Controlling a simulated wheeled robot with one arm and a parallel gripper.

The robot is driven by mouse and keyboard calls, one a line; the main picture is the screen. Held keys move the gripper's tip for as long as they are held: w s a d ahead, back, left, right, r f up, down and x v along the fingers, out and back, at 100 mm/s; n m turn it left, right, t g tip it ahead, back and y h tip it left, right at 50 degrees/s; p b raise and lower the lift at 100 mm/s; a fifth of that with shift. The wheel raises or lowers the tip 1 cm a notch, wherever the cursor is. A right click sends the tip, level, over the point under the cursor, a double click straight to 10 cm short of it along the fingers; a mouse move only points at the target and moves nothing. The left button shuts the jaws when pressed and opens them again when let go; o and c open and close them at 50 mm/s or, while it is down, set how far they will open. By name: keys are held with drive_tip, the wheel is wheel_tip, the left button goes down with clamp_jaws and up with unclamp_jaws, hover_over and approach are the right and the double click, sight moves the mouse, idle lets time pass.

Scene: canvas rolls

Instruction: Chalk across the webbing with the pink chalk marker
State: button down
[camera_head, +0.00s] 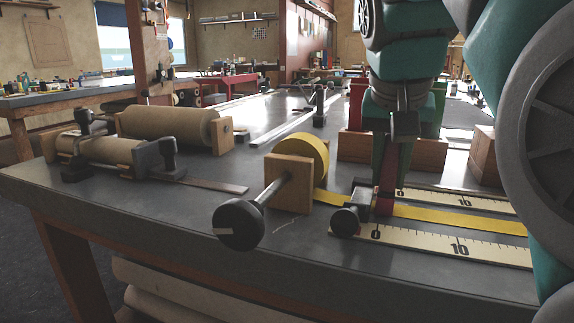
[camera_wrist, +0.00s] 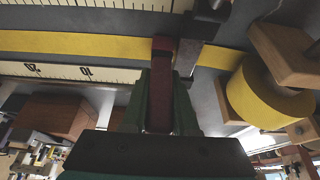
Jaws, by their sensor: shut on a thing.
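My gripper (camera_head: 389,178) is shut on a dark pinkish-red marker (camera_head: 385,200) that points down at the yellow webbing (camera_head: 460,218). In the wrist view the marker (camera_wrist: 161,88) sits between my green fingers (camera_wrist: 160,118), and its tip overlaps the yellow webbing strip (camera_wrist: 80,46). I cannot tell whether the tip touches it. The webbing lies flat between two numbered rulers and runs from a yellow roll (camera_head: 312,158) on a wooden stand. No chalk line shows on the visible webbing; the part behind the marker is hidden.
A dark clamp-like fitting (camera_head: 347,218) stands just left of the marker, close to it. The near ruler (camera_head: 420,245) lies in front of the webbing. A black knob (camera_head: 238,223) sticks out from the roll stand. Wooden boxes (camera_head: 430,154) stand behind. Canvas rolls (camera_head: 165,125) lie left.

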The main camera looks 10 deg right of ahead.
drive_tip(key=shift+w+a, duration=0.2)
drive_tip(key=shift+a, duration=0.05)
idle(0.4)
drive_tip(key=shift+w+d+p, duration=0.3)
drive_tip(key=shift+w+d, duration=0.45)
drive_tip(key=shift+w, duration=0.35)
drive_tip(key=shift+s+d+r+p, duration=0.3)
drive_tip(key=shift+d+r+p, duration=0.1)
drive_tip(key=shift+r, duration=0.1)
